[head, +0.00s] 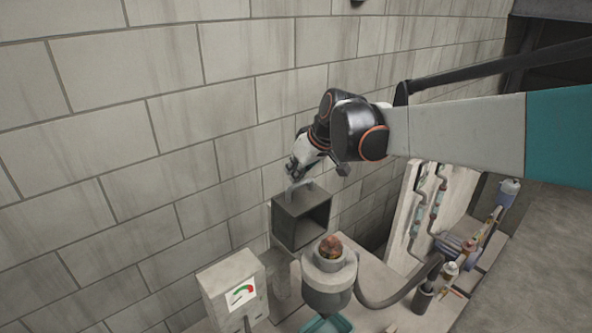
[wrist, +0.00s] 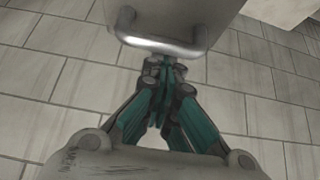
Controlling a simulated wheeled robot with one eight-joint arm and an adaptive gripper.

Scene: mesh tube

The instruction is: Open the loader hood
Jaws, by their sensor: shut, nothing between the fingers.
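The loader hood appears to be the dark grey box (head: 301,219) against the block wall in the head view, with an open, hollow side facing front right. A pale bar handle (head: 301,185) is at its top. In the wrist view the metal handle (wrist: 158,46) crosses a grey panel (wrist: 172,16) at the top of the picture. My gripper (head: 293,172) is just above the box, close to the handle. In the wrist view the fingertips of my gripper (wrist: 165,66) are together, right at the bar's near side. Whether they touch it cannot be told.
A funnel-like vessel (head: 328,283) holding a brown lump stands in front of the box, with a hose (head: 397,292) running right. A gauge box (head: 232,289) stands at lower left. A white panel with pipes (head: 422,215) and bottles stand at right. The block wall (head: 120,130) is close behind.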

